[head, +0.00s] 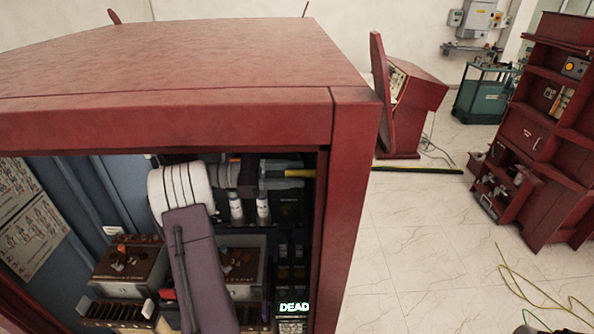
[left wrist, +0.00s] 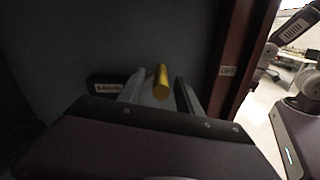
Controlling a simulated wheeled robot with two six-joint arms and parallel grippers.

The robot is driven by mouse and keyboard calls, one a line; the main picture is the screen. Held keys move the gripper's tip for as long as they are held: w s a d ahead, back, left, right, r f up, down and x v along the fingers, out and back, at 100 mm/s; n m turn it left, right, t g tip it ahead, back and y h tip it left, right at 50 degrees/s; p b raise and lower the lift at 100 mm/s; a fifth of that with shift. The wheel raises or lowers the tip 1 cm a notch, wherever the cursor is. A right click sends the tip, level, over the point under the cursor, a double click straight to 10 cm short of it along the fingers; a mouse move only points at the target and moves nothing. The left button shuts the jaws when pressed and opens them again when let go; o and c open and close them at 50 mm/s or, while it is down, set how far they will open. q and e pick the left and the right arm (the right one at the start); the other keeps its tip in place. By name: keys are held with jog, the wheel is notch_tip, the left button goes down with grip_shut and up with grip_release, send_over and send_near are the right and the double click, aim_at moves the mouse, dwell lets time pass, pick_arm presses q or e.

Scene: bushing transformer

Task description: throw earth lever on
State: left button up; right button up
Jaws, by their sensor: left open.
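The earth lever's yellow handle (head: 300,173) shows inside the red cabinet (head: 165,117), at the upper right of its opening. In the left wrist view the yellow handle (left wrist: 161,80) points toward the camera, between the fingertips. My left gripper (head: 288,178) reaches right into the cabinet, level with the handle. In the left wrist view my left gripper (left wrist: 160,92) is open, with one finger on each side of the handle. I cannot tell whether either finger touches it. The lever's base is hard to make out. My right gripper is not in view.
A lit DEAD indicator (head: 294,308) is low in the cabinet. Two boxed units (head: 130,262) (head: 243,265) flank my arm. The cabinet's right post (head: 352,205) stands close to the gripper. Open tiled floor (head: 420,240) lies to the right, before red shelving (head: 545,130).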

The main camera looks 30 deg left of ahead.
pick_arm(q)
jog(key=shift+w+d, duration=0.3)
jog(key=shift+d, duration=0.3)
jog(key=shift+a, duration=0.1)
grip_shut()
dwell(0.9)
